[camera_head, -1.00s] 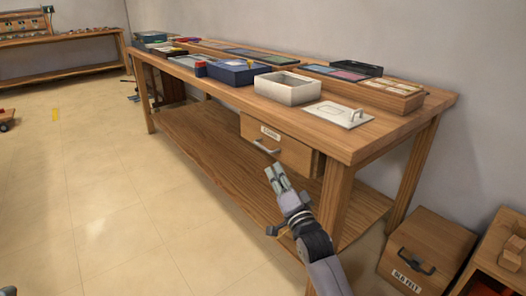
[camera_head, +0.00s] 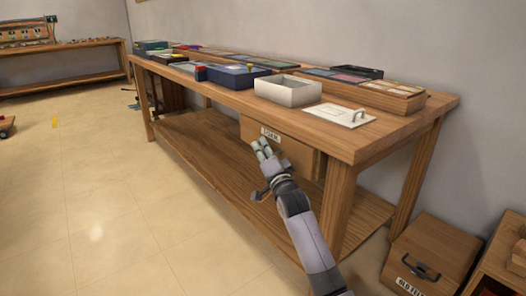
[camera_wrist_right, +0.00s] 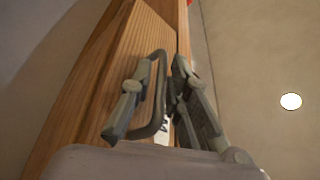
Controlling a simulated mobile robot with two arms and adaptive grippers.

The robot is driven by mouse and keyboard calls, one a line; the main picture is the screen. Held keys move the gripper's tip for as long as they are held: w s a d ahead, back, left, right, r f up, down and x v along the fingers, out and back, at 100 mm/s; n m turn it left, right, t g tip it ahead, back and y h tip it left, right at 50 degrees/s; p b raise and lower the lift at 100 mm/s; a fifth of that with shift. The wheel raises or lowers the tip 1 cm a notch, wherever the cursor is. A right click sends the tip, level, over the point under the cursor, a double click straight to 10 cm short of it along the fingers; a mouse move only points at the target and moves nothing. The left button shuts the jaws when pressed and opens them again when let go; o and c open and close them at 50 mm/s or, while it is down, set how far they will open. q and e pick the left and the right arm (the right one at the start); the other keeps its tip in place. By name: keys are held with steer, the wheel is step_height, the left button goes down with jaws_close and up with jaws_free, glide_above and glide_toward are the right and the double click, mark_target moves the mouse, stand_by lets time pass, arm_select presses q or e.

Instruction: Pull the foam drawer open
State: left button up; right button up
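The foam drawer (camera_head: 299,157) is a wooden box front under the tabletop, with a white label reading FOAM. In the head view its handle is hidden behind my right gripper (camera_head: 260,147). In the right wrist view the dark grey bar handle (camera_wrist_right: 158,92) stands between the two fingers of my right gripper (camera_wrist_right: 160,72). The fingers are apart, one on each side of the bar, and I see no clear grip on it. The drawer front (camera_wrist_right: 125,62) is close behind the fingertips. My left gripper is not in view.
The wooden workbench (camera_head: 405,126) carries a white open box (camera_head: 288,92), a white lid (camera_head: 340,116) and blue trays. Its leg (camera_head: 338,205) stands right of the drawer. An OLD FELT box (camera_head: 440,250) is on the floor at right.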

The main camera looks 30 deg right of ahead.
jaws_close()
stand_by(0.7)
